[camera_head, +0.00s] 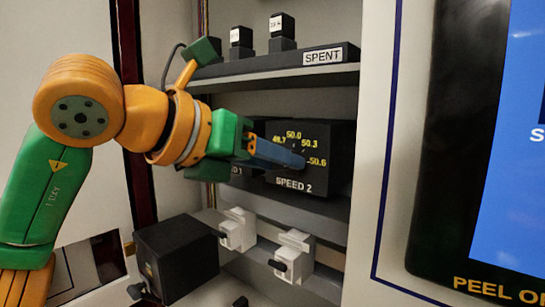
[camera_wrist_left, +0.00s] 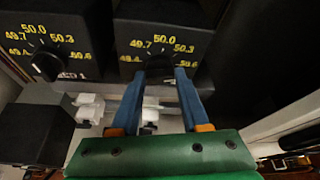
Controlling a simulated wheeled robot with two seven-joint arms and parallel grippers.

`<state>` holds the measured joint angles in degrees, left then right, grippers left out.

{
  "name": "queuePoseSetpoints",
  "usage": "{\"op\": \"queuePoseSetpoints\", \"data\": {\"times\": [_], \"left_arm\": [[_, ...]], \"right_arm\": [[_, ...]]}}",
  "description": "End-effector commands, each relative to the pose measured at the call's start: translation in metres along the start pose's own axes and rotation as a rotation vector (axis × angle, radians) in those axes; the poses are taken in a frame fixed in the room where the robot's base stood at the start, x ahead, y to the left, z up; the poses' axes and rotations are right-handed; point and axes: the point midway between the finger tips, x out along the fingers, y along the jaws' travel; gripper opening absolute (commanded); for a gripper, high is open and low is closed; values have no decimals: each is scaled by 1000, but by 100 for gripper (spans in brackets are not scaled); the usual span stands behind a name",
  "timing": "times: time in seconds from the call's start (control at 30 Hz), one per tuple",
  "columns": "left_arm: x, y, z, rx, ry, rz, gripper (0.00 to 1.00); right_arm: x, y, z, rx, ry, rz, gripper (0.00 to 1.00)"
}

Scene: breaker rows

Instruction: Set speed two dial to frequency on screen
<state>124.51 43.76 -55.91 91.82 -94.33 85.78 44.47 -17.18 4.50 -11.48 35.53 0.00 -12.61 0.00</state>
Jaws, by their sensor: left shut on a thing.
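The speed 2 dial is on a black box (camera_head: 342,150) with yellow marks 49.7, 50.0, 50.3 and 50.6 and a "SPEED 2" label. The box also shows in the wrist view (camera_wrist_left: 195,25), with another mark at the left end of its scale. My left gripper (camera_head: 298,160) reaches in from the left, its blue fingers shut on the dial's knob; it also shows in the wrist view (camera_wrist_left: 160,74). The knob and its pointer are mostly hidden by the fingers. The screen (camera_head: 515,120) at the right is cut off; no frequency is readable. My right gripper is not in view.
The speed 1 dial (camera_wrist_left: 47,63) sits left of speed 2. Above is a shelf labelled "SPENT" (camera_head: 322,56) with small black blocks. Below are white breaker-like parts (camera_head: 238,230) and a black box (camera_head: 178,258). A cabinet edge (camera_head: 375,150) stands close on the right.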

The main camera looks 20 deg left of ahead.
Motion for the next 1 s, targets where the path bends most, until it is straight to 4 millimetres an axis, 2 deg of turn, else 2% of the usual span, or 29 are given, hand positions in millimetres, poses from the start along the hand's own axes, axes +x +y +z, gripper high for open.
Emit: {"op": "queuePoseSetpoints", "data": {"times": [0.7, 0.73, 0.8, 0.83, 1.0], "left_arm": [[2, 0, -3, 67, 11, 29, 0], [2, 0, -3, 67, 11, 29, 48], [2, 0, -3, 67, 9, 28, 67], [2, 0, -3, 67, 9, 28, 75], [1, 0, -2, 66, 5, 28, 76]], "right_arm": [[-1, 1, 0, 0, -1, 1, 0], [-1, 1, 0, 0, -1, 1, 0], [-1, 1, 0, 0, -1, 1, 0], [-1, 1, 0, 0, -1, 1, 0], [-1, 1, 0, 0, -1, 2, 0]]}}
